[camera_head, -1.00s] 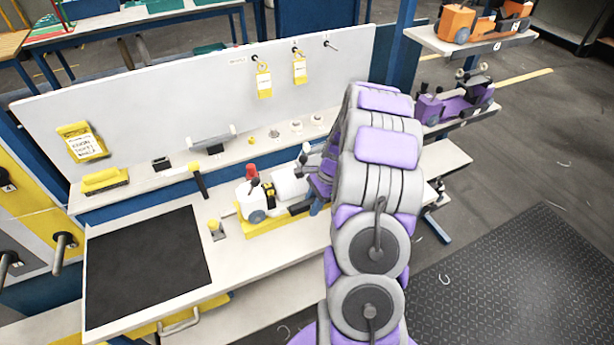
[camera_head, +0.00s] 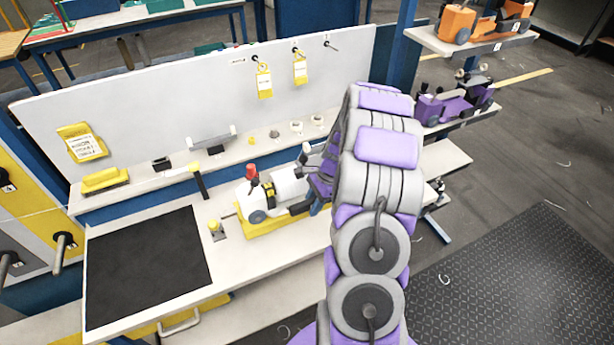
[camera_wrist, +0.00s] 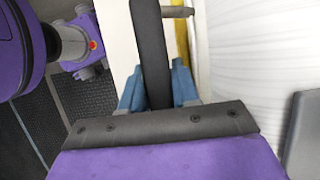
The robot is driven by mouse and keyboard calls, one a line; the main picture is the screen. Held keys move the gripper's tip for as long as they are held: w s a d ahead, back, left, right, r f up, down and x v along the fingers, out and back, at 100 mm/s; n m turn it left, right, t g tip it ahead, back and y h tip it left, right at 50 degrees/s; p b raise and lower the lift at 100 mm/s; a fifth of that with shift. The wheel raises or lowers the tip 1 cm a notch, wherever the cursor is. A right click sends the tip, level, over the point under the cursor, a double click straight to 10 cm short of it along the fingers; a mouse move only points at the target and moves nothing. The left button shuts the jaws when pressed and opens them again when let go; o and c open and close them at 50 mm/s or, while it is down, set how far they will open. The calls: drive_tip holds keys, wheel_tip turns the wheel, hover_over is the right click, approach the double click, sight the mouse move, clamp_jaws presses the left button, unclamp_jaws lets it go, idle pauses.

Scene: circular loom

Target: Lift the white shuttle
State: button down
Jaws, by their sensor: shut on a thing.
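The white shuttle (camera_head: 287,183) sits on a yellow base (camera_head: 262,225) on the workbench, with a red knob and dark wheels. My arm comes in from the right and partly hides its right end. My gripper (camera_head: 315,207) is at that right end, low beside the shuttle. In the wrist view my gripper's blue fingers (camera_wrist: 158,88) are on either side of a black bar (camera_wrist: 151,45) of the shuttle and shut on it.
A black mat (camera_head: 148,268) lies on the bench at the left. A ledge (camera_head: 230,158) with small parts runs behind. A shelf rack with a purple shuttle (camera_head: 455,105) is at the right.

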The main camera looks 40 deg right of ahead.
drive_tip(key=shift+r+p, duration=0.6)
drive_tip(key=shift+r, duration=0.15)
drive_tip(key=shift+r+p, duration=1.25)
drive_tip(key=shift+r, duration=0.35)
